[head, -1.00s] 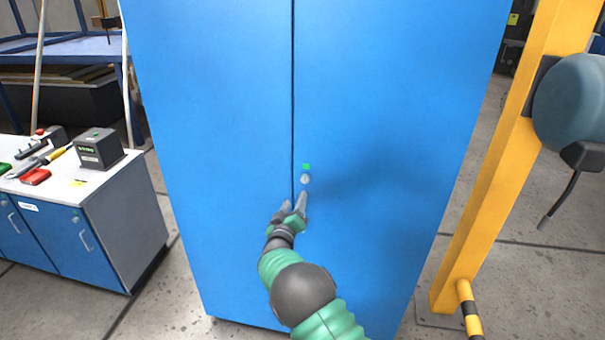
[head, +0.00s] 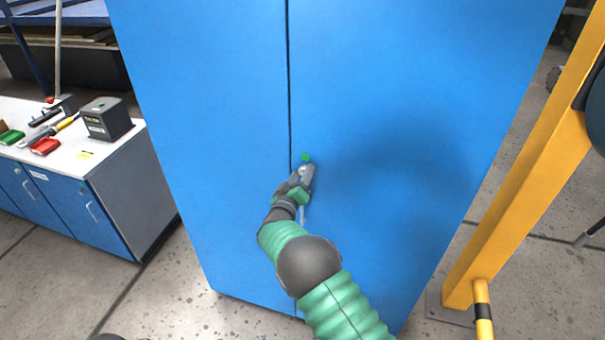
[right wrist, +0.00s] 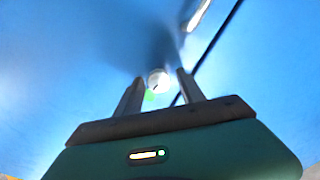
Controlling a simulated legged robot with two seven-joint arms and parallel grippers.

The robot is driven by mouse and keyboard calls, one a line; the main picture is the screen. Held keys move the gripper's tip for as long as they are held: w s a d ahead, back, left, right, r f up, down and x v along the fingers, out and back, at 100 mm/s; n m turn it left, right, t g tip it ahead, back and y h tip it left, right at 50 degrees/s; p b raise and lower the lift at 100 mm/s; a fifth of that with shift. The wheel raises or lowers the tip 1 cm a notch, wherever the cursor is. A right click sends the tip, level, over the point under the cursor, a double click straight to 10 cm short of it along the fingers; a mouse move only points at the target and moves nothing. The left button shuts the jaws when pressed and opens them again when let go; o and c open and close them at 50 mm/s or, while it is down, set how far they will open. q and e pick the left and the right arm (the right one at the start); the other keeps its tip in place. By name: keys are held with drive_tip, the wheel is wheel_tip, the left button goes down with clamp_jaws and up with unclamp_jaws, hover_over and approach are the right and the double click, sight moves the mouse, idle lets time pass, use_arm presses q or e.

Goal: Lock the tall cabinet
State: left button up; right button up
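The tall blue cabinet (head: 400,110) stands in front of me, its two doors meeting at a dark vertical seam. A small round silver lock (right wrist: 158,78) sits on the right door close to the seam. A green mark (head: 306,157) is just above it. My right gripper (head: 303,174) is at the lock and mostly hides it in the head view. In the right wrist view its two fingers are apart, with the lock between and just beyond their tips; contact cannot be told. A silver handle (right wrist: 198,14) is partly seen near the seam. My left gripper is not in view.
A low workbench (head: 120,155) with a dark box (head: 105,120) and several tools stands on the left. A yellow post (head: 530,170) with a striped yellow-black bar (head: 482,305) stands on the right. Grey floor is open in front of the bench.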

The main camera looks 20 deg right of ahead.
drive_tip(key=shift+d+f, duration=0.1)
drive_tip(key=shift+d, duration=0.05)
clamp_jaws()
drive_tip(key=shift+f+m+b, duration=0.25)
drive_tip(key=shift+m+b, duration=0.45)
drive_tip(key=shift+b, duration=0.4)
drive_tip(key=m+b, duration=0.9)
drive_tip(key=b, duration=0.1)
drive_tip(key=shift+f+m+b, duration=0.1)
drive_tip(key=shift+m+b, duration=0.2)
drive_tip(key=shift+m, duration=0.1)
drive_tip(key=m+b, duration=0.2)
drive_tip(key=shift+m+b, duration=0.35)
drive_tip(key=shift+m, duration=0.05)
drive_tip(key=shift+r+m+b, duration=0.2)
drive_tip(key=shift+m+b, duration=0.4)
drive_tip(key=shift+m, duration=0.1)
